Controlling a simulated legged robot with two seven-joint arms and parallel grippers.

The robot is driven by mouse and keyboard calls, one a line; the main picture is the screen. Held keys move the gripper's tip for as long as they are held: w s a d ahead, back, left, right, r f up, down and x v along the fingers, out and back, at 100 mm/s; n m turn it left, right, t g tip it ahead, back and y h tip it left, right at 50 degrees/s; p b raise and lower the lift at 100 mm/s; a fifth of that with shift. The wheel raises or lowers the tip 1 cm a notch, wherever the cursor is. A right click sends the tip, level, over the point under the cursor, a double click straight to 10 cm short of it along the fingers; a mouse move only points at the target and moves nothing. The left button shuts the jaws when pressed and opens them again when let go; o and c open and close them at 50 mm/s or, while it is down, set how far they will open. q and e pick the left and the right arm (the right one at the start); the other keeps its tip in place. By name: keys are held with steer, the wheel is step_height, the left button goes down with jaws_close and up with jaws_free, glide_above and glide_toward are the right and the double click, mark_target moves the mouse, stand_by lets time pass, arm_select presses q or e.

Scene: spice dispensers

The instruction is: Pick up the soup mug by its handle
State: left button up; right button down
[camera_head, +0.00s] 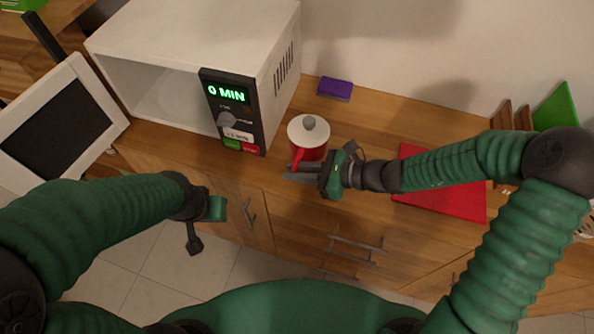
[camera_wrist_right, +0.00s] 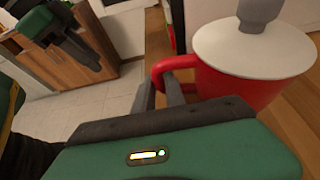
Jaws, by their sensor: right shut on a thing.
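The soup mug (camera_head: 312,153) is red with a white lid and a grey knob. It stands on the wooden counter to the right of the microwave. In the right wrist view the mug (camera_wrist_right: 245,82) fills the upper right, and its red handle (camera_wrist_right: 160,72) curves out to the left. My right gripper (camera_head: 303,172) is at the mug's near side. In the wrist view its fingers (camera_wrist_right: 160,92) are shut on the handle. My left gripper (camera_head: 207,222) hangs in front of the cabinet, away from the mug; its finger opening is unclear.
The white microwave (camera_head: 205,30) has its door (camera_head: 58,120) swung open at the left, and its display reads 0 MIN. A purple sponge-like block (camera_head: 335,88) lies behind the mug. A red mat (camera_head: 440,200) lies under my right arm. Cabinet handles (camera_head: 355,245) stick out below the counter.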

steer(key=shift+r, duration=0.6)
steer(key=shift+s+a, duration=0.1)
steer(key=shift+s, duration=0.2)
steer(key=s+a+p, duration=0.2)
steer(key=s+p, duration=0.4)
steer(key=s, duration=0.1)
steer(key=s+a+r+p, duration=0.1)
steer(key=s+a+p, duration=0.1)
steer(key=s+p, duration=0.5)
steer(key=shift+s+a+r, duration=0.2)
steer(key=shift+s+a, duration=0.15)
steer(key=shift+a, duration=0.05)
